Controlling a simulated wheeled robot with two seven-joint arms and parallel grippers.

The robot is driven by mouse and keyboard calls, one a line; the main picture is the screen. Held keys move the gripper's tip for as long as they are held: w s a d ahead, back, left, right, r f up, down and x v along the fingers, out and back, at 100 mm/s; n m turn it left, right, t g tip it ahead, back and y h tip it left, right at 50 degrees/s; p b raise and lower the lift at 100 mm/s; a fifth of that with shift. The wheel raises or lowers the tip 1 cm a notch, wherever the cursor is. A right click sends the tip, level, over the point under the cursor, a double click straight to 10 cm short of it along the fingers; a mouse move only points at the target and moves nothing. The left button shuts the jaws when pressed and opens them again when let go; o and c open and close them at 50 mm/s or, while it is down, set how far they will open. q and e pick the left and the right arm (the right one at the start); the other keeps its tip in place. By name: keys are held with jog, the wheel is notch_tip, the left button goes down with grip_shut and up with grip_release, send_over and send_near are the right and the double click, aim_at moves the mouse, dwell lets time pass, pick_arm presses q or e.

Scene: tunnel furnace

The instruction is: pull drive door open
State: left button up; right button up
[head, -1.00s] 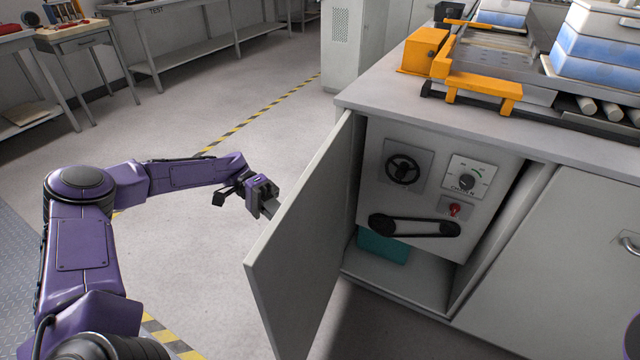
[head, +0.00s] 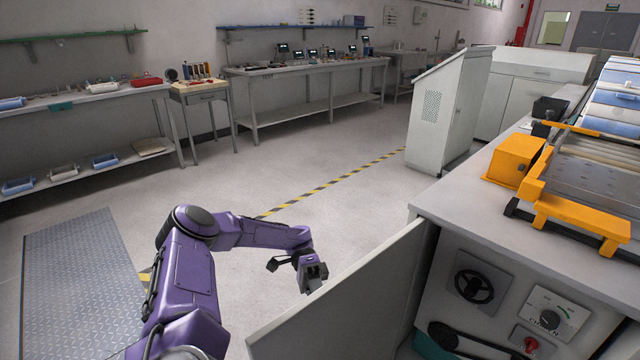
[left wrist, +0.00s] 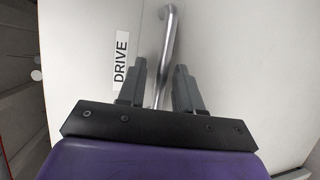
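The grey drive door (head: 345,300) stands swung out from the cabinet, and its inside faces me in the head view. In the left wrist view its outer face (left wrist: 230,50) carries a DRIVE label (left wrist: 120,62) and a metal bar handle (left wrist: 168,35). My left gripper (head: 318,283) is on the door's outer side. In the left wrist view its two fingers (left wrist: 162,80) are apart, one on each side of the handle, with gaps visible beside the bar. The fingertips are partly hidden by the door in the head view. My right gripper is not in view.
The orange-fitted conveyor (head: 575,215) sits on the cabinet top. The floor (head: 300,190) left of the door is clear, with workbenches (head: 300,70) along the wall.

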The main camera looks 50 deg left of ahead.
pick_arm(q)
jog(key=shift+s+a, duration=0.1)
jog(key=shift+s, duration=0.05)
jog(key=p+v, duration=0.1)
jog(key=v, duration=0.6)
jog(key=shift+a, duration=0.2)
dwell(0.5)
